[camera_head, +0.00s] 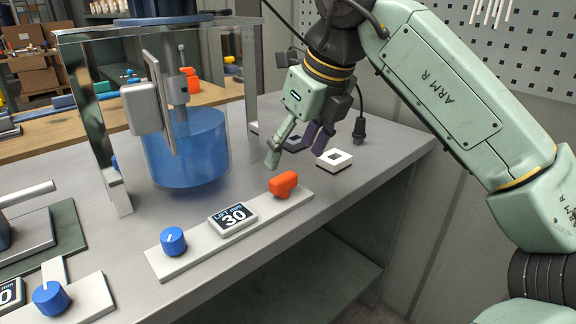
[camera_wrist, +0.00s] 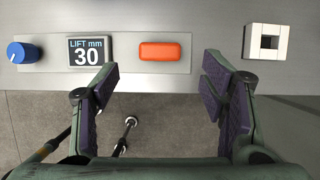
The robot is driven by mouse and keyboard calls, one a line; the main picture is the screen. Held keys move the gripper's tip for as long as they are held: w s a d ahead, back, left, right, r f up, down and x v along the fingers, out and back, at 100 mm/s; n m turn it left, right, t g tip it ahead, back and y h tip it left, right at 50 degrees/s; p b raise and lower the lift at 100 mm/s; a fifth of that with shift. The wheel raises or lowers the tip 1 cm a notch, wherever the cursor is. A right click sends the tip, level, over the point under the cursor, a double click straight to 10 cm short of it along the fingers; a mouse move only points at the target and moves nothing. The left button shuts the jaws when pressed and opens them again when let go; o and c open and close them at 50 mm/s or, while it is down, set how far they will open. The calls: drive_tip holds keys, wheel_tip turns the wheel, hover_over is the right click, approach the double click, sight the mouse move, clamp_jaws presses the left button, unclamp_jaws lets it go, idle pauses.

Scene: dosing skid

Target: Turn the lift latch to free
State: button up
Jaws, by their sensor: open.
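The lift latch is an orange handle (camera_head: 284,184) at the right end of a pale panel strip (camera_head: 190,255) on the bench. In the wrist view the orange handle (camera_wrist: 165,51) lies lengthwise along the strip, left to right in the picture. My gripper (camera_head: 292,152) is open and empty, above and behind the handle in the head view. In the wrist view the fingers of my gripper (camera_wrist: 160,85) stand wide apart on either side of the handle, not touching it. The lift display (camera_head: 233,218) on the same strip reads 30 mm.
A blue knob (camera_head: 173,241) sits at the strip's left end. A white square block (camera_head: 334,160) stands right of the strip. A blue cylindrical vessel (camera_head: 188,148) stands behind, inside a metal frame (camera_head: 98,110). The bench's front edge runs close to the strip.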

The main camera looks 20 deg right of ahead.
drive_tip(key=v, duration=0.5)
drive_tip(key=shift+s+r, duration=0.1)
drive_tip(key=shift+r, duration=0.25)
drive_tip(key=shift+f, duration=0.1)
